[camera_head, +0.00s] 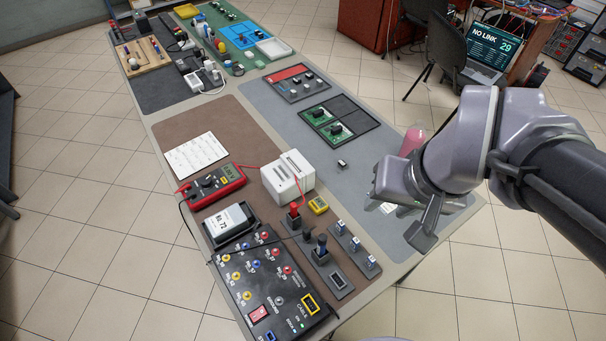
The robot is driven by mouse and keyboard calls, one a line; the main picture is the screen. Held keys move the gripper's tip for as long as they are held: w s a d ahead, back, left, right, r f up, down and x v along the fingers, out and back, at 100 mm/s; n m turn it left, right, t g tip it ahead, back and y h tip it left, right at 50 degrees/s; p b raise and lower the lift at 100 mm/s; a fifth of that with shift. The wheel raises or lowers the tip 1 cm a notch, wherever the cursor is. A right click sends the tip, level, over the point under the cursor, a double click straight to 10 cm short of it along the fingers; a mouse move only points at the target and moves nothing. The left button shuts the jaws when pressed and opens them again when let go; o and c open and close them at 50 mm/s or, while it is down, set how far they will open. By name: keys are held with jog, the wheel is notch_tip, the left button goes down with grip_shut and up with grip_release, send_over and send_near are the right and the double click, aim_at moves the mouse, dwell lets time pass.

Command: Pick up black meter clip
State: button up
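A black clip-like piece (321,243), which looks like the black meter clip, stands upright in a dark holder (327,262) on the near part of the bench. A red clip-like piece (294,212) stands just behind it to the left. The red multimeter (215,184) lies further left, with a red lead running right and a thin black lead looping along the left edge. My gripper (405,208) hangs over the bench's right edge, well to the right of the black piece and apart from it. Its fingertips are seen from behind, so its opening is unclear.
A black panel (268,284) with coloured sockets lies at the near left. A white box (287,176) stands behind the clips, and small upright connectors (356,244) stand to their right. A pink bottle (411,141) is close behind my gripper. The grey mat's middle is mostly clear.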

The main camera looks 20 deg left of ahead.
jog(key=w+a+f+n+g+p, duration=0.2)
jog(key=w+a+f+n, duration=0.3)
jog(key=a, duration=0.3)
jog(key=n+g+h, duration=0.1)
jog(key=n+h, duration=0.1)
jog(key=n, duration=0.2)
send_over(307, 230)
notch_tip(307, 230, down, 7)
notch_tip(307, 230, down, 18)
jog(key=b, duration=0.7)
jog(key=shift+r, duration=0.4)
jog(key=shift+c, duration=0.9)
grip_shut()
